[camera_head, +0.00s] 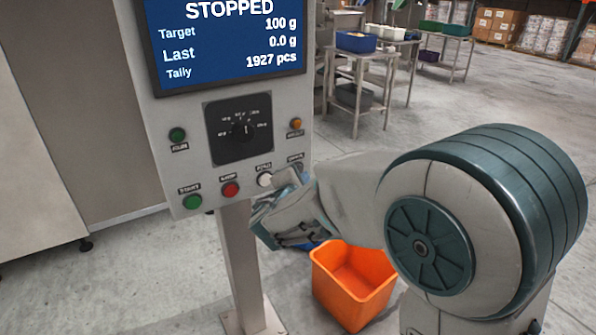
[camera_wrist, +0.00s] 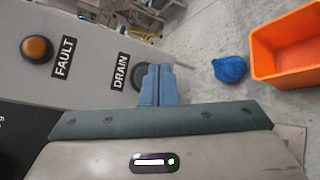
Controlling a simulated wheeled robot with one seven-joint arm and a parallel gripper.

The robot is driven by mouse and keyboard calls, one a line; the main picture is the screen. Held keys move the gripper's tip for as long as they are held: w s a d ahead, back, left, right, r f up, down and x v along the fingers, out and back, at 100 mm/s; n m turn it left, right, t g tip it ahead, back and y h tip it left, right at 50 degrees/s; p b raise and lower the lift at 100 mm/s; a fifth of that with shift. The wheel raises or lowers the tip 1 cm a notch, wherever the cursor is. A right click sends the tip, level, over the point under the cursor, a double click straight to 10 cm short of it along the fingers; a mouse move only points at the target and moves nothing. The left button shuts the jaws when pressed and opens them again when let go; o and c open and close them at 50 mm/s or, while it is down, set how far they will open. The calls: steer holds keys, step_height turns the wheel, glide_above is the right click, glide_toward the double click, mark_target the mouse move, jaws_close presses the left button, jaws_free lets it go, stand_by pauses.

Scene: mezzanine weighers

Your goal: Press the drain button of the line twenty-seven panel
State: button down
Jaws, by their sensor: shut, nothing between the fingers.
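The grey control panel (camera_head: 165,130) stands on a post, with a screen reading STOPPED; no line number shows. In the wrist view, the DRAIN label (camera_wrist: 120,72) sits beside a dark round drain button (camera_wrist: 137,78), partly hidden by my fingers. My gripper (camera_wrist: 158,84) is shut and empty, its blue fingertips at that button; I cannot tell whether they touch it. In the head view my gripper (camera_head: 288,178) is at the panel's lower right corner and hides the drain button there.
The panel also has a green start button (camera_head: 192,202), a red stop button (camera_head: 230,189), a pale button (camera_head: 265,180), a dial (camera_head: 242,131) and an orange fault lamp (camera_wrist: 37,48). An orange bin (camera_head: 352,285) stands on the floor below, near a blue bundle (camera_wrist: 229,69).

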steer(key=shift+w, duration=0.15)
steer(key=shift+w+a+b, duration=0.25)
steer(key=shift+b, duration=0.15)
steer(key=shift+w+a, duration=0.25)
steer(key=shift+w, duration=0.05)
stand_by(0.6)
steer(key=shift+d+b, duration=0.1)
steer(key=shift+b, duration=0.2)
steer(key=shift+s+d+b, duration=0.4)
steer(key=shift+s+b, duration=0.05)
steer(key=shift+s, duration=0.2)
steer(key=shift+s, duration=0.1)
steer(key=shift+s+d+b, duration=0.55)
steer(key=shift+s+d, duration=0.15)
steer(key=shift+s, duration=0.3)
steer(key=shift+s+d+b, duration=0.5)
steer(key=shift+s+d, duration=0.2)
steer(key=shift+s, duration=0.3)
